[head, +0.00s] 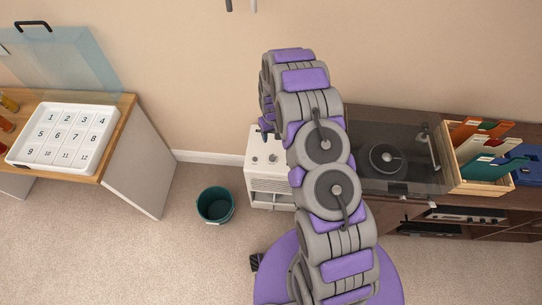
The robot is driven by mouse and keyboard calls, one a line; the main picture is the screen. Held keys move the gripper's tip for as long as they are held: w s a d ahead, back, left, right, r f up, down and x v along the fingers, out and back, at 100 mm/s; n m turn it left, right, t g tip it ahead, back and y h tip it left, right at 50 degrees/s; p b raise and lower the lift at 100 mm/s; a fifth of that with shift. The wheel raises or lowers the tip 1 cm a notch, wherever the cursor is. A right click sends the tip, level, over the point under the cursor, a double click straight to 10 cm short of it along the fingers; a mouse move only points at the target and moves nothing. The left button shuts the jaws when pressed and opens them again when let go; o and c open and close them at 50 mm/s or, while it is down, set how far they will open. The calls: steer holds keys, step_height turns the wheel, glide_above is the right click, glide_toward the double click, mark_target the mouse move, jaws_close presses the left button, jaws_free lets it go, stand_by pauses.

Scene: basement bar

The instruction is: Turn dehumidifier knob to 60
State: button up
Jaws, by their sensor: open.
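The white dehumidifier (266,184) stands on the carpet against the wall, left of my arm, with a slatted front. A small dark knob (273,158) and another small round detail show on its top face. The numbers around the knob are too small to read. My arm hides the right side of the dehumidifier. My gripper (267,131) hangs at the back edge of the dehumidifier's top, partly hidden by my arm links. It is open and appears apart from the knob.
A dark teal bin (215,205) stands on the floor left of the dehumidifier. A wooden counter (118,127) with a numbered white tray (63,137) is at the left. A dark cabinet (365,119) with a turntable (388,161) and a wooden record crate (455,172) is at the right.

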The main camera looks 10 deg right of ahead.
mark_target(272, 157)
step_height(272, 157, down, 18)
steer(key=shift+r+b, duration=0.15)
steer(key=shift+b, duration=0.8)
steer(key=shift+c, duration=0.4)
steer(key=c, duration=1)
steer(key=shift+o, duration=0.2)
steer(key=shift+n, duration=0.4)
steer(key=n, duration=0.3)
steer(key=n+p, duration=0.1)
steer(key=n, duration=0.1)
steer(key=shift+s+n+p, duration=0.15)
steer(key=shift+n+p, duration=0.15)
steer(key=n+p, duration=0.1)
steer(key=n, duration=0.2)
steer(key=shift+n+p, duration=0.35)
steer(key=shift+n, duration=0.85)
